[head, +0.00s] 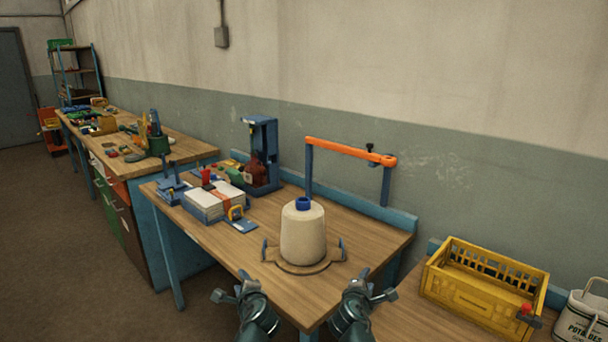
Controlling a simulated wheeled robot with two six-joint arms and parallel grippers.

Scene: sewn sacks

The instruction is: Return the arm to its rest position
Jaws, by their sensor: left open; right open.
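My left gripper (237,292) is low in the head view, in front of the workbench's near edge. It is open and empty. My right gripper (371,290) is to its right, also open and empty, near the bench's front right corner. Both are apart from the cream sack-like body (303,236) with a blue top (303,203), which stands upright beyond them. It stands on a round brown base (300,268) with small blue posts at its sides.
The wooden bench (365,235) carries an orange bar frame (350,150), a blue stand (262,150) and a white box (214,203). A yellow crate (470,292) and a white potato container (585,322) stand at right. Floor (60,240) is open at left.

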